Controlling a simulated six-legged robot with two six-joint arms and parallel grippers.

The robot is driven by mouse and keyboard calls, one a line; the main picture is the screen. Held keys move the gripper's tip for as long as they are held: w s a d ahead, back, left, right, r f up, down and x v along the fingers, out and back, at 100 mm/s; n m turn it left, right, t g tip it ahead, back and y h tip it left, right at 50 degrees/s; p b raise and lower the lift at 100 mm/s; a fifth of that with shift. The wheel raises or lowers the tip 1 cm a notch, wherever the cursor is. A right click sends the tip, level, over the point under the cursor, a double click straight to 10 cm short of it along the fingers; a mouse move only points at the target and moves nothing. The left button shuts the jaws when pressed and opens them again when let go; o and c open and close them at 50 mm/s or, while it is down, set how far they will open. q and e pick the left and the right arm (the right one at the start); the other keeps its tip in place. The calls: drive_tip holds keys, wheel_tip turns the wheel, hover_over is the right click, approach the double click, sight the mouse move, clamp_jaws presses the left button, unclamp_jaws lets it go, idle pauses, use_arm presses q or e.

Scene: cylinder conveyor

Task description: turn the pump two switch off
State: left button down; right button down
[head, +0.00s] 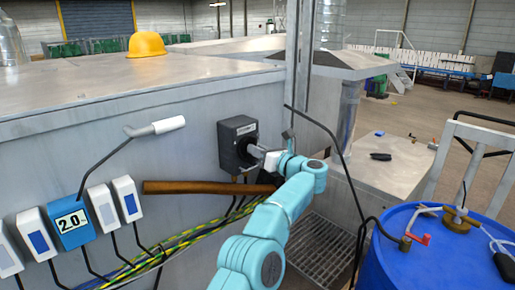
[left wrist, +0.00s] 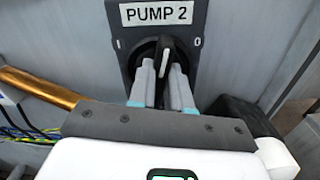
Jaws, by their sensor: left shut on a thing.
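The pump two switch is a dark grey box (head: 232,148) on the metal wall in the head view. In the left wrist view its plate (left wrist: 194,28) carries a "PUMP 2" label, with "I" at the left and "0" at the right. The switch's black knob (left wrist: 168,50) stands close to upright between the marks. My left gripper (head: 260,154) is at the front of the box. In the left wrist view its two grey fingers (left wrist: 162,88) are on either side of the knob, shut on it. The fingers hide part of the knob. My right gripper is not in view.
A brown pipe (head: 205,187) and yellow-green cables (head: 195,238) run below the switch. A blue "2.0" meter (head: 69,222) and white boxes are at the left. A blue barrel (head: 415,262) stands at the right. A yellow hard hat (head: 146,45) lies on top.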

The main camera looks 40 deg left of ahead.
use_arm(q)
drive_tip(key=shift+w+f+m+p, duration=0.15)
drive_tip(key=shift+m+p, duration=0.05)
drive_tip(key=shift+m, duration=2.35)
drive_tip(key=shift+w+f+m+p, duration=0.1)
drive_tip(key=shift+f+m+p, duration=0.1)
drive_tip(key=shift+m, duration=2.4)
drive_tip(key=shift+w+f+m+p, duration=0.15)
drive_tip(key=shift+m+p, duration=0.05)
drive_tip(key=shift+m, duration=2.35)
drive_tip(key=c, duration=1.1)
unclamp_jaws()
drive_tip(key=shift+d, duration=0.1)
drive_tip(key=shift+o, duration=0.2)
drive_tip(key=s+d+b, duration=0.1)
drive_tip(key=d+b, duration=0.5)
drive_tip(key=d, duration=1)
drive_tip(key=shift+s+d, duration=0.15)
drive_tip(key=shift+s, duration=0.05)
